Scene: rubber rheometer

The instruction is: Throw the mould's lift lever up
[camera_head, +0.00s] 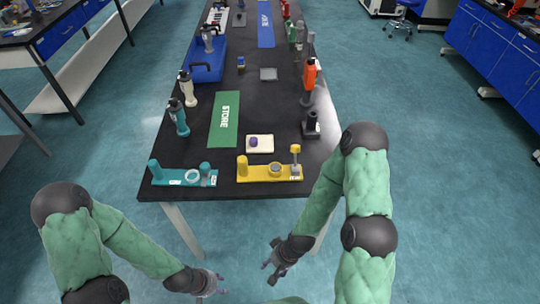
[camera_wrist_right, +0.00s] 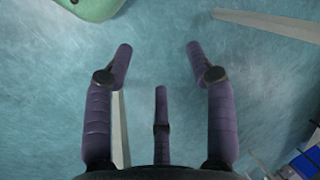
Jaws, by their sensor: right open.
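A yellow fixture (camera_head: 257,172) lies at the near edge of the black table, with a post at its left end and a ring in its middle. At its right end stands a grey stem with a yellow knob (camera_head: 295,149), which looks like a lever. A teal fixture (camera_head: 170,177) with a similar ring lies to its left. I cannot tell for certain which is the mould. My right gripper (camera_head: 272,267) is open and empty, off the table's near edge; its spread fingers show in the right wrist view (camera_wrist_right: 160,55). My left gripper (camera_head: 217,283) is also short of the table, its fingers too small to judge.
A white pad (camera_head: 265,143) with a purple piece (camera_head: 253,141) lies behind the yellow fixture. A green STORE mat (camera_head: 218,130), teal bottle (camera_head: 181,120), orange tool (camera_head: 309,75) and dark block (camera_head: 311,130) stand farther back. The floor before the table is clear.

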